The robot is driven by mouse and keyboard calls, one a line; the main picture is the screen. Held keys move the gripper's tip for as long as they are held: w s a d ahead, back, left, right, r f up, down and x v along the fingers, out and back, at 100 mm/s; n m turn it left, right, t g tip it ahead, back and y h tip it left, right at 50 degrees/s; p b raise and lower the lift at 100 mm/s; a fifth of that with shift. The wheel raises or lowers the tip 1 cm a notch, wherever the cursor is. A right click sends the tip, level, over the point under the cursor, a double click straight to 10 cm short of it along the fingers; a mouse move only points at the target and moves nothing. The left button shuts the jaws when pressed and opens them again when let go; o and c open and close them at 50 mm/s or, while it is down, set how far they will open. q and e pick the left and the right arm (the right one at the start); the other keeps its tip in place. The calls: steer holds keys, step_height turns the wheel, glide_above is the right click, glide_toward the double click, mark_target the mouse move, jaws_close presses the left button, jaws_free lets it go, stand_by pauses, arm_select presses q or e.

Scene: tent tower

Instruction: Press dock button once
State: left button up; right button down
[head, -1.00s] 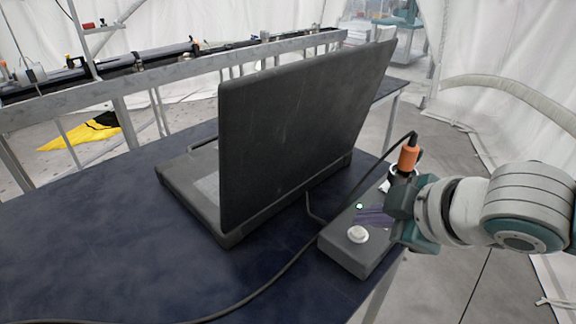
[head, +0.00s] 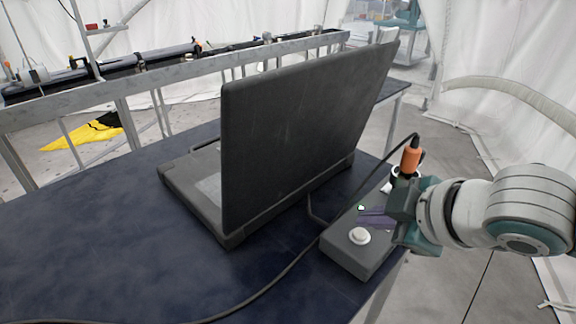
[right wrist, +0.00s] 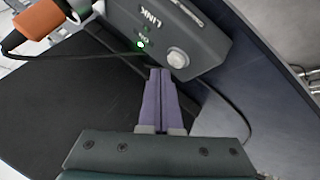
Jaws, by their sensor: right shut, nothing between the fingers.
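The dock is a grey box (head: 345,258) at the table's right edge, with a round white button (head: 359,236) on top and a small lit lamp (head: 361,208). In the right wrist view the dock (right wrist: 205,28) shows the words LINK and ON, a green glow by the lamp, and the pale button (right wrist: 177,58). My right gripper (head: 364,212) is shut and empty, its purple fingers over the dock beside the button. In the right wrist view the fingertips (right wrist: 160,72) lie just short of the button; contact cannot be told. My left gripper is not in view.
An open dark laptop (head: 290,140) stands on the dark blue table (head: 120,245) left of the dock. An orange plug (head: 410,160) with a black cable (head: 285,268) is close to my right gripper. A metal rail frame (head: 170,85) stands behind.

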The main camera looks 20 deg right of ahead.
steer(key=shift+f, duration=0.1)
stand_by(0.6)
steer(key=shift+f, duration=0.3)
steer(key=shift+f+b, duration=0.45)
steer(key=shift+f, duration=0.05)
stand_by(0.5)
steer(key=shift+r, duration=0.1)
steer(key=shift+r+p, duration=0.8)
steer(key=shift+p, duration=0.25)
step_height(320, 180, up, 5)
steer(key=p, duration=0.5)
